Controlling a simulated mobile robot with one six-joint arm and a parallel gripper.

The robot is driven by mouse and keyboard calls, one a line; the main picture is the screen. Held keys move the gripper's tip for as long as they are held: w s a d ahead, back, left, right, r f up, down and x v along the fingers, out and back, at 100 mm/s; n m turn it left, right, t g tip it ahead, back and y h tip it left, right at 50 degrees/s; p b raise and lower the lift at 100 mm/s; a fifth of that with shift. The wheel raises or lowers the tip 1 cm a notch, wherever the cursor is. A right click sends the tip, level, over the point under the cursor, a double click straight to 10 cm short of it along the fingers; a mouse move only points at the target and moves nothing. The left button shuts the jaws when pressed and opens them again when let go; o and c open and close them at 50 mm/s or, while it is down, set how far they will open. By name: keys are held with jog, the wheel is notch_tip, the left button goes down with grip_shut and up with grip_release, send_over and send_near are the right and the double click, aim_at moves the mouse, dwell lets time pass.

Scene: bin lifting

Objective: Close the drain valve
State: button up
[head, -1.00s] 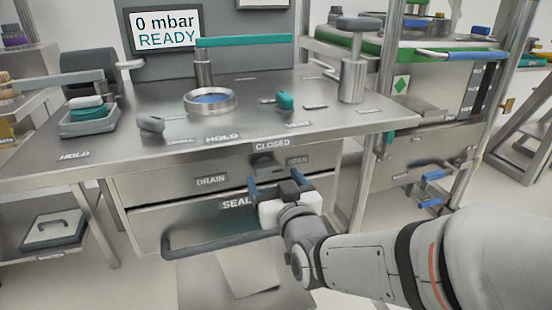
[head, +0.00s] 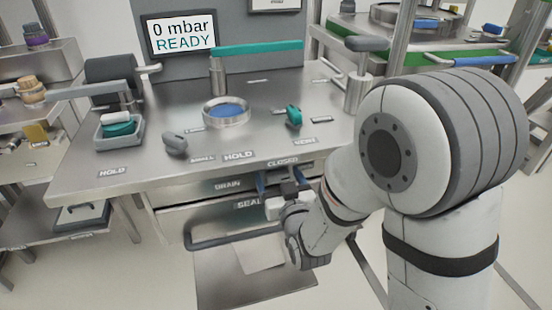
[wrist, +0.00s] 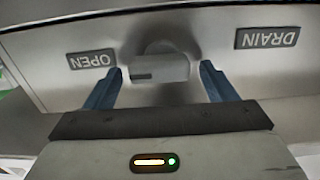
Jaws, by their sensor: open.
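The drain valve's grey handle (wrist: 160,68) is on the front panel under the bench top. In the wrist view it lies level, with a dark mark on its end nearer the OPEN label (wrist: 91,60). The DRAIN label (wrist: 267,38) is on the other side; both labels appear upside down. My gripper (wrist: 160,76) is open, its blue fingertips on either side of the handle with a gap at each. In the head view my gripper (head: 283,180) is at the panel just below the CLOSED label (head: 283,162) and mostly hides the valve.
The bench top (head: 110,172) overhangs the panel. It bears a round port (head: 226,112), a teal knob (head: 294,117) and a grey knob (head: 175,145). A drawer with a dark handle (head: 225,238) is below. A screen (head: 183,34) reads 0 mbar READY.

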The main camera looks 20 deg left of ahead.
aim_at(278, 179)
jog(key=shift+w+a+r+p, duration=0.1)
jog(key=shift+w+a+p, duration=0.2)
jog(key=shift+w+p, duration=0.25)
jog(key=shift+x, duration=0.95)
jog(key=shift+c, duration=0.6)
jog(key=c, duration=0.9)
jog(key=shift+o, duration=0.2)
